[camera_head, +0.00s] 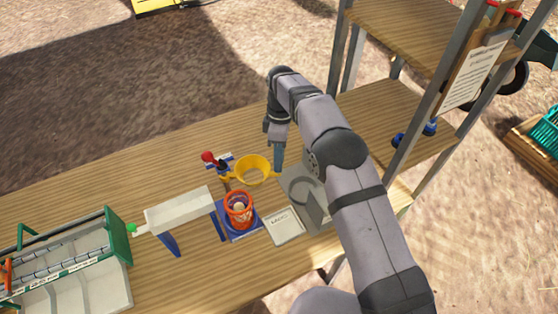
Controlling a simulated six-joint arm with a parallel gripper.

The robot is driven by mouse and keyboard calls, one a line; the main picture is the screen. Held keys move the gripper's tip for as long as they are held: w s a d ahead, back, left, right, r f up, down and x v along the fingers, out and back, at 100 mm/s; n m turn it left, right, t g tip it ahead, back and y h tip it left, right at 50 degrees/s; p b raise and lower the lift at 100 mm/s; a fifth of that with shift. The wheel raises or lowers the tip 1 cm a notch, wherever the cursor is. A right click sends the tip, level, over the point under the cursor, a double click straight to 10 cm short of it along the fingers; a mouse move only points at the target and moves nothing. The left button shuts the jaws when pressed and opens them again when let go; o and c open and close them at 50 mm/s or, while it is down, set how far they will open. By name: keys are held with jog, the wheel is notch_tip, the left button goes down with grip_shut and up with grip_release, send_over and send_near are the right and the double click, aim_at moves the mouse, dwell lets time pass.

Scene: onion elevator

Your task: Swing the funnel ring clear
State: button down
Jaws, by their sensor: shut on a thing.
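The yellow funnel ring (250,181) is held level above the table, to the right of a small post with a red knob (208,157). My gripper (277,170) points down at the right side of the ring and is shut on it there. The fingertips are small in this view, so the exact grip is hard to see. A red-orange basket (238,222) stands in front of the ring on a blue base, with a pale round thing inside. The ring appears behind the basket, not over it.
A white chute (180,211) on blue legs stands left of the basket, and a green-ended conveyor (118,240) is further left. A labelled pale card or box (284,226) and a grey plate lie to the right. A shelf rack stands at right. The table behind the ring is clear.

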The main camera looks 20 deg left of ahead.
jog(key=shift+w+a+n, duration=0.35)
jog(key=shift+w+n, duration=0.05)
jog(key=shift+w, duration=0.05)
jog(key=shift+p, duration=0.3)
jog(key=c, duration=1.6)
grip_release()
jog(key=shift+r, duration=0.15)
notch_tip(320, 180, up, 10)
jog(key=shift+f, duration=0.1)
